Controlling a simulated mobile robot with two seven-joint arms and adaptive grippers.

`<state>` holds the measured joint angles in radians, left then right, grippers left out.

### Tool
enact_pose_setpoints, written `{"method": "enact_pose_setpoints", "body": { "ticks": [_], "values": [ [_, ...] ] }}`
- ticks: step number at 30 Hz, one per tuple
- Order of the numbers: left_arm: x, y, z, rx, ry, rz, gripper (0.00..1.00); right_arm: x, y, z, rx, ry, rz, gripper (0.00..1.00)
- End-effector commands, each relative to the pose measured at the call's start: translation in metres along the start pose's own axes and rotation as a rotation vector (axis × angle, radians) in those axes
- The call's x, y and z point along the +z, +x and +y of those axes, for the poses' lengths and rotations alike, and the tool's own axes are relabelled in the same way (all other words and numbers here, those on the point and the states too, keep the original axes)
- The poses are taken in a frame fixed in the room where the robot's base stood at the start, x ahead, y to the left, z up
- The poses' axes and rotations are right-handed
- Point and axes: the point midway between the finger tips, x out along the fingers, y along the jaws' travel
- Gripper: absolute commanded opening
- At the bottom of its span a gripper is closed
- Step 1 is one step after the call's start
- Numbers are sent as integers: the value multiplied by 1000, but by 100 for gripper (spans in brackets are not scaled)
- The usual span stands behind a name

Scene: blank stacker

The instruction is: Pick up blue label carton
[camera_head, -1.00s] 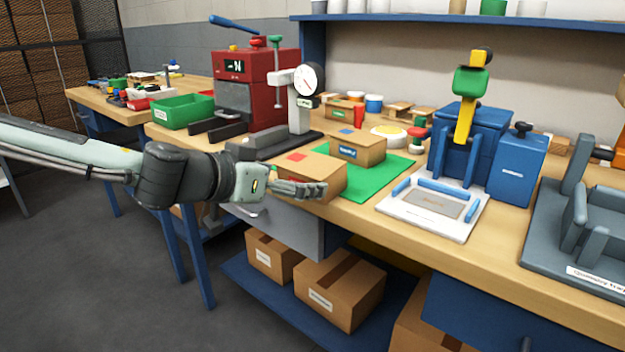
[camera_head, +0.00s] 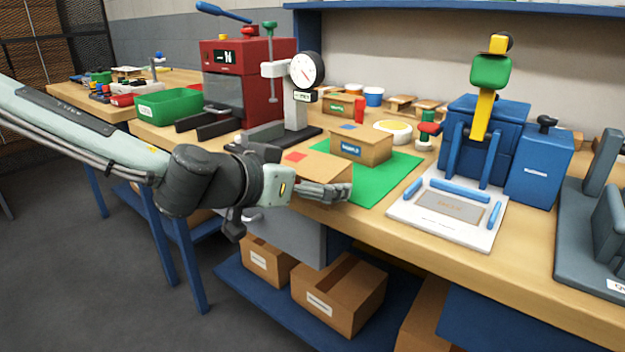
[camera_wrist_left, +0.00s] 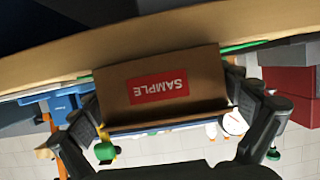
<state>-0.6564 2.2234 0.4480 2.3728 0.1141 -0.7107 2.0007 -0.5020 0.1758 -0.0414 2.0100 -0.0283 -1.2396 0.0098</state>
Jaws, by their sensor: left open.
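The blue label carton (camera_head: 362,147) is a small brown box on the green mat (camera_head: 385,180), with a blue label on its front and a blue patch on top. A red label carton (camera_head: 312,168) stands in front of it, nearer the bench edge. My left gripper (camera_head: 325,192) is open at the front of the red label carton, short of the blue one. In the left wrist view the red-labelled carton (camera_wrist_left: 160,88), marked SAMPLE, shows between the spread fingers (camera_wrist_left: 165,108). I cannot tell if they touch it. My right gripper is out of view.
A gauge stand (camera_head: 297,115) and red machine (camera_head: 240,80) stand left of the mat. A white tray (camera_head: 405,208) and blue fixture (camera_head: 487,135) stand to the right. Another carton (camera_head: 338,105) sits behind. Cartons (camera_head: 335,290) fill the lower shelf.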

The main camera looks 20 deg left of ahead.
Motion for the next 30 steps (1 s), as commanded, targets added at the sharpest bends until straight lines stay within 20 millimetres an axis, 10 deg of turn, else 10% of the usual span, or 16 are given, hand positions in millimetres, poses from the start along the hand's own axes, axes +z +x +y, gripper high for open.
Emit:
{"method": "enact_pose_setpoints", "body": {
  "ticks": [9, 20, 30],
  "values": [
    [0, 0, 0, 0, 0, 0, 64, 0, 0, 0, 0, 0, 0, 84],
    [-8, -3, -1, -2, 0, 3, 64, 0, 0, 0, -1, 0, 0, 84],
    [-67, -27, -1, -3, 2, 6, 64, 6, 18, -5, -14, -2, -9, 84]
  ]
}}
